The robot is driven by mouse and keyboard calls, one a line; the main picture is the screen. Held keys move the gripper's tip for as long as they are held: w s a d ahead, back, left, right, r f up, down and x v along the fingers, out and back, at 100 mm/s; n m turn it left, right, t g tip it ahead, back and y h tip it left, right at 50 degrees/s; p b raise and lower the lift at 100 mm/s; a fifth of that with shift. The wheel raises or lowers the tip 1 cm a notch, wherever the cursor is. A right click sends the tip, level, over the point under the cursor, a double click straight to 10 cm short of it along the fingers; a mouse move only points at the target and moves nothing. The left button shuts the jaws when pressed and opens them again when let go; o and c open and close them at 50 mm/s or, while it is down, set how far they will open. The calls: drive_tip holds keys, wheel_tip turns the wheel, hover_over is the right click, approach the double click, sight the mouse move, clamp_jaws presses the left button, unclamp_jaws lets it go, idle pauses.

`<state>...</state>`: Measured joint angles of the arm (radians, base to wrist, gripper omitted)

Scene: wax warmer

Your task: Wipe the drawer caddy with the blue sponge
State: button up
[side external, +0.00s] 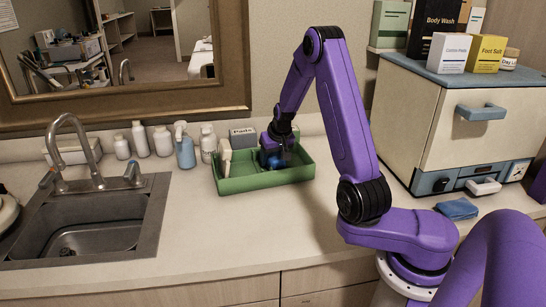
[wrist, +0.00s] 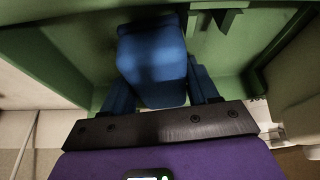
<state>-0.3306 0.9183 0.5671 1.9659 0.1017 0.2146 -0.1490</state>
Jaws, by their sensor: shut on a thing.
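The drawer caddy is a green open tray (side external: 265,183) on the counter against the back wall. My gripper (side external: 275,158) is down inside it, near its middle. In the wrist view my gripper (wrist: 160,88) is shut on the blue sponge (wrist: 152,62), with a blue finger on each side of it. In the side view the sponge (side external: 273,160) is a small dark blue patch, mostly hidden by the gripper. The caddy's green walls and floor (wrist: 50,45) surround the sponge in the wrist view. I cannot tell whether the sponge touches the caddy floor.
A cream upright item (side external: 225,157) stands at the caddy's left end. Bottles, including a blue spray bottle (side external: 185,150), line the wall to the left, beyond the sink (side external: 90,220). A cabinet (side external: 440,120) and a folded blue cloth (side external: 457,208) are at right. Counter in front is clear.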

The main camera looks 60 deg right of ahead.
sight(297, 163)
drive_tip(key=shift+f, duration=0.45)
idle(0.6)
drive_tip(key=shift+s+d, duration=0.7)
drive_tip(key=shift+d, duration=0.2)
drive_tip(key=shift+s+d, duration=0.7)
drive_tip(key=shift+d, duration=0.15)
drive_tip(key=shift+f, duration=0.4)
idle(0.3)
drive_tip(key=shift+s+d, duration=0.7)
drive_tip(key=shift+d, duration=0.2)
drive_tip(key=shift+s+d+r, duration=0.1)
drive_tip(key=shift+s+d, duration=0.65)
drive_tip(key=shift+d, duration=0.2)
